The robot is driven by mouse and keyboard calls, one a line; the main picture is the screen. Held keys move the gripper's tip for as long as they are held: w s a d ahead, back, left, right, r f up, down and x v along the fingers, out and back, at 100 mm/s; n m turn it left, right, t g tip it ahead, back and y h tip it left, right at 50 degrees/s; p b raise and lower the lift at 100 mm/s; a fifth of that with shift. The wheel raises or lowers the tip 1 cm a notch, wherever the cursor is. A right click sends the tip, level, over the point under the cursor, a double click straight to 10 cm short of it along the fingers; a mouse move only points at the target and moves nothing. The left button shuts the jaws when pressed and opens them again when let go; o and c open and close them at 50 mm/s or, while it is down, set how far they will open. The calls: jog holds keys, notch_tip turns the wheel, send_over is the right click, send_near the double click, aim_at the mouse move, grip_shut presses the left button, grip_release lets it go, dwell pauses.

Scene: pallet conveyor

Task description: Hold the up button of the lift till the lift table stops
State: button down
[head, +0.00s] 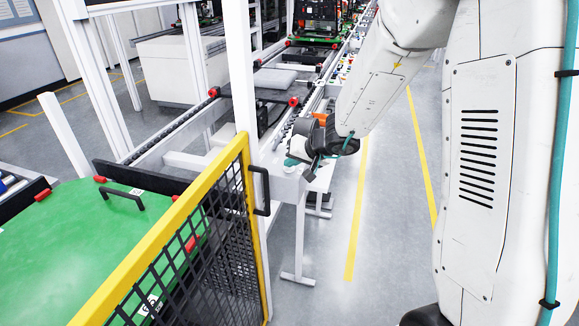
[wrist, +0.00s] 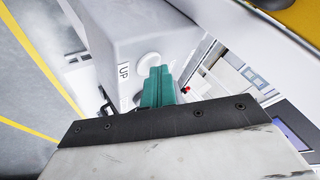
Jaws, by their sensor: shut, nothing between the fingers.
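The up button (wrist: 149,62) is a pale round button on a grey box (wrist: 115,35), beside a label reading "UP". I cannot make out which part is the lift table.
A yellow-framed mesh gate (head: 180,220) with a black handle stands left of the box. A green panel (head: 80,250) lies behind it. The conveyor (head: 325,90) runs away to the back. The floor (head: 385,230) right of it is clear, with yellow lines.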

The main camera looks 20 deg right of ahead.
aim_at(292, 169)
jog(key=shift+r, duration=1)
jog(key=shift+r, duration=2.5)
